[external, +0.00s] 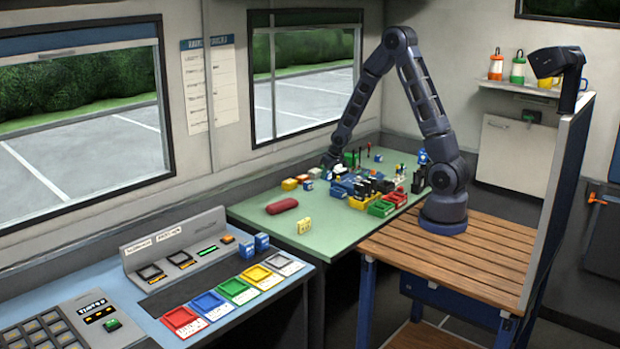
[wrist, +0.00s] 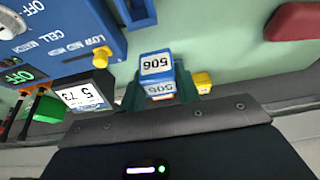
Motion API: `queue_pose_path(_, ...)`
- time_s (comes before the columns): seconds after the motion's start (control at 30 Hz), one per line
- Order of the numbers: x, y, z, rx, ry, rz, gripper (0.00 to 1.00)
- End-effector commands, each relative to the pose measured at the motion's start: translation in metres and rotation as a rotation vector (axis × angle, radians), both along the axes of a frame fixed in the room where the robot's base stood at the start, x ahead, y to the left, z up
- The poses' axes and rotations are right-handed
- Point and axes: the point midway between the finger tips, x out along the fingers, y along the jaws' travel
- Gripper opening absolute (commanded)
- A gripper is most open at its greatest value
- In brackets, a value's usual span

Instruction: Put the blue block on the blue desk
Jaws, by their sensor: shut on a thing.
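A blue block with a white label reading 506 (wrist: 157,66) sits between the fingers of my gripper (wrist: 160,88) in the wrist view. My gripper is shut on it. In the external view my gripper (external: 331,161) is low over the far left part of the green table, among small items; the held block cannot be made out clearly there. The blue desk (external: 158,304) is at the lower left, with a control panel on it. Two blue blocks (external: 262,242) stand side by side on that desk, near its back right corner.
Red, blue, green and yellow trays (external: 208,303) line the desk's front edge. A blue device (wrist: 60,35) is close by in the wrist view.

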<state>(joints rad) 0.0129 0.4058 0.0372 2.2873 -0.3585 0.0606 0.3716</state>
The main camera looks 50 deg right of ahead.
Motion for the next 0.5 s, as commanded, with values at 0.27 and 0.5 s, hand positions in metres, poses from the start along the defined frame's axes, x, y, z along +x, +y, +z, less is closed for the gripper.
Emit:
queue_pose_path(0.27, 0.0, 0.0, -0.032, 0.0, 0.0, 0.001, 0.1)
queue_pose_path(0.5, 0.0, 0.0, -0.045, 0.0, 0.001, 0.001, 0.1)
